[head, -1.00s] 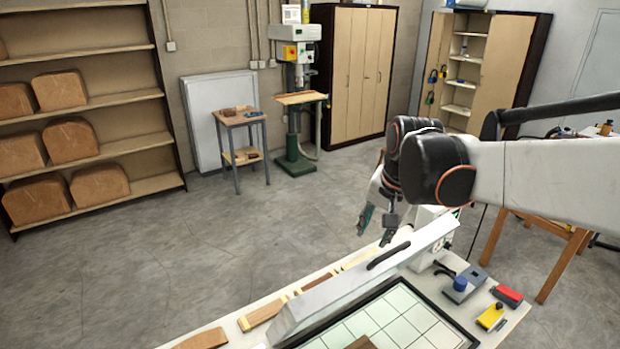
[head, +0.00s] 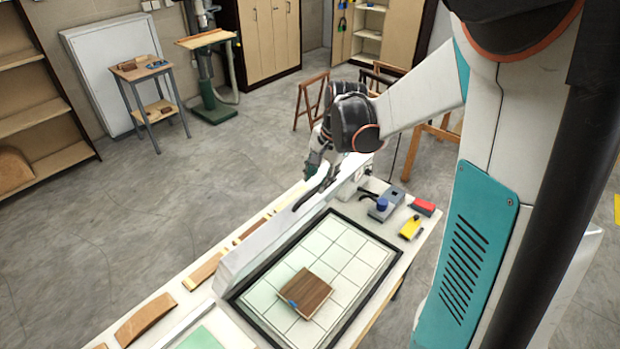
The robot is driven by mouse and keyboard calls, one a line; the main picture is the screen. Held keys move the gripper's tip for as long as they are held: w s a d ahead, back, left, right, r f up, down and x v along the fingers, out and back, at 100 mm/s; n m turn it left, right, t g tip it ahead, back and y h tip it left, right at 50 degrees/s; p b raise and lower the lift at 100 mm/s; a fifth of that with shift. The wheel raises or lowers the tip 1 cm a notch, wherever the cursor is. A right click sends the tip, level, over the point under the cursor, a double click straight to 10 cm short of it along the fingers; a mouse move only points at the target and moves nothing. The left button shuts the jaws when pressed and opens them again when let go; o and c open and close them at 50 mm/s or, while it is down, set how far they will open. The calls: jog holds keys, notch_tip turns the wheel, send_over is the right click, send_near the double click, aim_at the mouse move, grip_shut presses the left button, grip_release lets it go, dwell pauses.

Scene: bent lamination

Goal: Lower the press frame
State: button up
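The press frame (head: 262,249) is a long pale bar or panel seen nearly edge-on. It stands raised along the far long side of the press bed. A curved black handle (head: 312,196) sits on its top edge. My gripper (head: 318,172) is at the far end of this handle, pointing down. I cannot tell whether it touches the handle, and its fingers are too small and overlapped to show whether they are open. The press bed (head: 346,238) is a pale gridded surface with a black border. A dark brown wood piece (head: 305,293) with a blue mark lies on it.
A grey box with a blue knob (head: 382,204), a red block (head: 423,207) and a yellow block (head: 411,228) sit on the table right of the bed. Curved wood pieces (head: 144,318) lie along the far table edge. Open floor lies beyond.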

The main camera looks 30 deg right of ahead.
aim_at(316, 189)
jog(key=shift+x, duration=2)
grip_shut()
